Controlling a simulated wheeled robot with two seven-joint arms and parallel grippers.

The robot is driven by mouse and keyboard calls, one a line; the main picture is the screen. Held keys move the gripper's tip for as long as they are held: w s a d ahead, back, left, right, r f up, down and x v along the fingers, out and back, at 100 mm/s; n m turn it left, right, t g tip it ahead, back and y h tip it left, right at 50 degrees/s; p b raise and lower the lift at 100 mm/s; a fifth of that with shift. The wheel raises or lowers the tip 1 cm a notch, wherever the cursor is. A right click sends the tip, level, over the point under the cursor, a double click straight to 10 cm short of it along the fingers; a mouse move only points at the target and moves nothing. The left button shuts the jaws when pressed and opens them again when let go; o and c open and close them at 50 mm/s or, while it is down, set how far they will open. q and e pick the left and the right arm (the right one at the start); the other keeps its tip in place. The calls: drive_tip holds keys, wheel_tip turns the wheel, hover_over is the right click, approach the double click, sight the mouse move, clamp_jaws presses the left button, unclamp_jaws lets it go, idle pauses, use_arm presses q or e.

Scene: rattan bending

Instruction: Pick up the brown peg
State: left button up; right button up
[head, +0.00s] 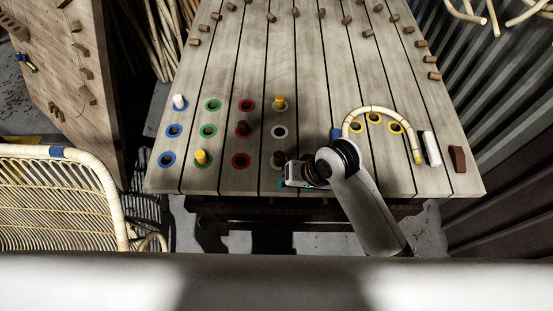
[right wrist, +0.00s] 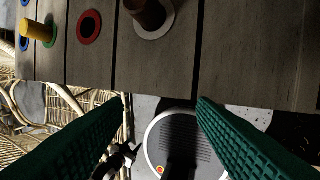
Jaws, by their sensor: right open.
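One brown peg (head: 280,157) stands in a white-ringed hole near the table's front edge, partly beside my right gripper (head: 294,176). The same peg (right wrist: 147,12) shows at the top of the right wrist view, cut off by the frame edge, with its white ring around the base. A second brown peg (head: 242,127) stands in a red-ringed hole farther back. In the right wrist view my right gripper (right wrist: 163,103) is open, its green fingers wide apart with nothing between them; the peg lies ahead of the fingertips. My left gripper is not in view.
The slatted wooden table (head: 225,60) has a yellow peg (head: 201,157), another yellow peg (head: 279,102) and a white peg (head: 179,102). A bent rattan piece (head: 372,108), white block (head: 432,149) and dark brown block (head: 457,159) are at right. A rattan chair (head: 60,200) stands left.

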sight(279, 155)
drive_tip(key=w+a+r+m+g+h, duration=0.2)
drive_tip(key=w+a+r+m+h, duration=0.15)
drive_tip(key=w+r, duration=0.6)
drive_tip(key=shift+h, duration=0.25)
drive_tip(key=f, duration=0.6)
drive_tip(key=f+p, duration=0.1)
drive_tip(key=f, duration=0.5)
drive_tip(key=shift+w+a+f, duration=0.15)
drive_tip(key=shift+a+f, duration=0.05)
drive_tip(key=shift+f, duration=0.1)
